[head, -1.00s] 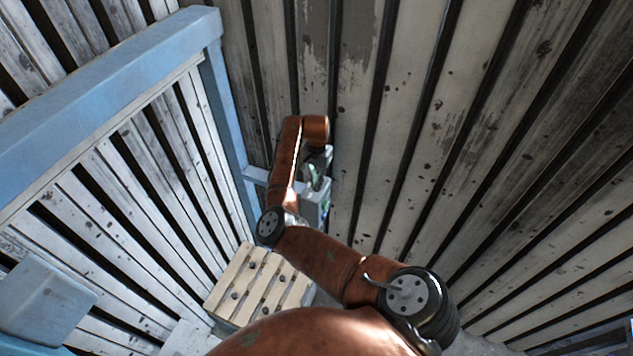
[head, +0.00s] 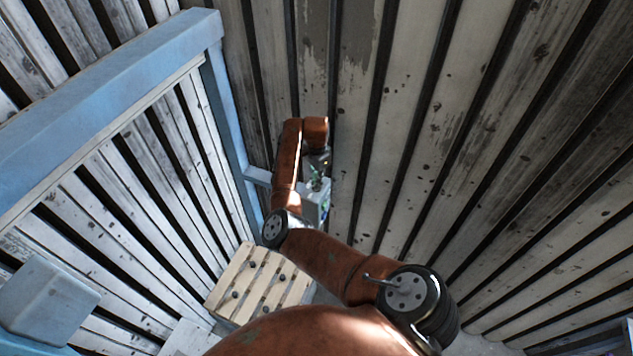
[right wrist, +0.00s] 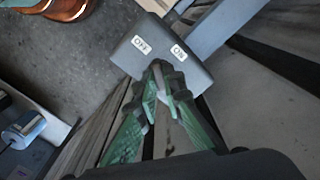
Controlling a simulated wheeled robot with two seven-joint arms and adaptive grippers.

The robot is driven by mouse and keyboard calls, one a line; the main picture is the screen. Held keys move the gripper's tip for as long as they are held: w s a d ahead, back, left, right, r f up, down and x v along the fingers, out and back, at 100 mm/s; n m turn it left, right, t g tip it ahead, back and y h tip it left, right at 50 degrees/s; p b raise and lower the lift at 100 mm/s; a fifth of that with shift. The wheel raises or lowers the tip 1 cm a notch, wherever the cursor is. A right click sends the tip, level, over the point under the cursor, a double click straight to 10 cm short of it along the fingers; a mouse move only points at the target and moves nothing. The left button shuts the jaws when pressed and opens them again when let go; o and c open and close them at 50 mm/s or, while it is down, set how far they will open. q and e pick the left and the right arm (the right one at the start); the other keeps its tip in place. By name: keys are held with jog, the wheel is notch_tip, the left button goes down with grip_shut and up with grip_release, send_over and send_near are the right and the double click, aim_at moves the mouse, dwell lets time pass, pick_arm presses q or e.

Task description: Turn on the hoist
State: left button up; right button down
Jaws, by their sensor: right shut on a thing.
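The hoist's control box (head: 315,211) is grey and sits by the blue post, partly behind my right arm. In the right wrist view the box (right wrist: 150,58) carries an OFF label (right wrist: 141,45) on the left and an ON label (right wrist: 178,52) on the right. My right gripper (right wrist: 164,78) has its green fingers close together at the box's near edge, below the labels. It is shut on a small pale part (right wrist: 161,92), apparently the switch lever, mostly hidden by the fingers. In the head view the right gripper (head: 318,180) is small, just above the box. My left gripper is not in view.
A blue frame (head: 228,110) and slatted wall stand left of the arm. A slatted wooden pallet (head: 257,281) lies below it. A plank wall (head: 450,130) rises behind and right.

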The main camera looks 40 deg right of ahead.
jog(key=m, duration=0.5)
jog(key=shift+m, duration=0.3)
jog(key=m, duration=0.5)
jog(key=shift+m, duration=0.7)
jog(key=c, duration=2)
grip_release()
jog(key=shift+c, duration=0.2)
notch_tip(320, 180, up, 12)
